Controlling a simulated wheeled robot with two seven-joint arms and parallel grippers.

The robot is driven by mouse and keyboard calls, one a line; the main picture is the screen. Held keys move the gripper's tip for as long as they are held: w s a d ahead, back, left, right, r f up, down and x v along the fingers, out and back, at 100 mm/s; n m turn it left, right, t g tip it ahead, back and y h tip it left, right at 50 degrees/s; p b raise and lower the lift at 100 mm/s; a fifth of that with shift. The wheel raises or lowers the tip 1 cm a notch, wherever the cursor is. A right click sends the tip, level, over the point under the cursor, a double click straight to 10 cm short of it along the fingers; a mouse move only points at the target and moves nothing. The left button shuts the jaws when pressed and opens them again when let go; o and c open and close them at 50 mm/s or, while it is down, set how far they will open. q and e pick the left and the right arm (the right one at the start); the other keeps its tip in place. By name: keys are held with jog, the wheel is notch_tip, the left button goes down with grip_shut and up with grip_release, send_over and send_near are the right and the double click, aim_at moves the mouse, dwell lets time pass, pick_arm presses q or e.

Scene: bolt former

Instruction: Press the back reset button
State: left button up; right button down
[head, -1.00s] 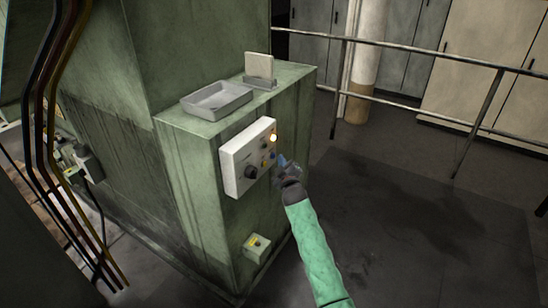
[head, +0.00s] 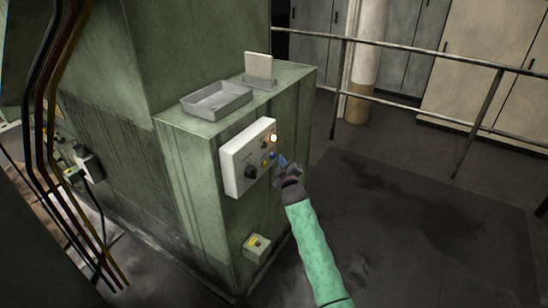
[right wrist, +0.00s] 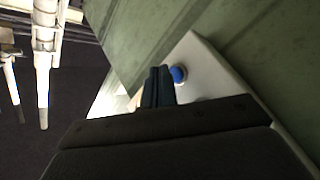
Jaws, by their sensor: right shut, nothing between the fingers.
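A white control panel (head: 238,160) is fixed to the side of the green machine. It carries a lit lamp (head: 274,138), a black knob (head: 250,172) and several small buttons. A blue button (head: 272,155) sits near its right edge and also shows in the right wrist view (right wrist: 179,74). My right gripper (head: 282,160) is shut and empty, its tips close beside the blue button. In the right wrist view the shut fingers (right wrist: 158,85) appear just left of that button; I cannot tell whether they touch it. No label reading "back reset" is legible. My left gripper is out of view.
A small box with a yellow face (head: 257,246) is mounted lower on the machine. A grey tray (head: 216,101) and an upright plate (head: 259,66) stand on its top. Cables (head: 50,150) hang at left. A railing (head: 410,47) runs behind; the floor at right is clear.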

jog(key=shift+w+a, duration=0.1)
jog(key=shift+a, duration=0.05)
jog(key=shift+w+a, duration=0.15)
jog(key=shift+a, duration=0.05)
dwell(0.4)
jog(key=shift+w+a+b, duration=0.25)
jog(key=shift+a+b, duration=0.1)
jog(key=shift+b, duration=0.05)
dwell(0.8)
jog(key=shift+d, duration=0.1)
jog(key=shift+s+d+p, duration=0.4)
jog(key=shift+s+d, duration=0.1)
jog(key=shift+d, duration=0.05)
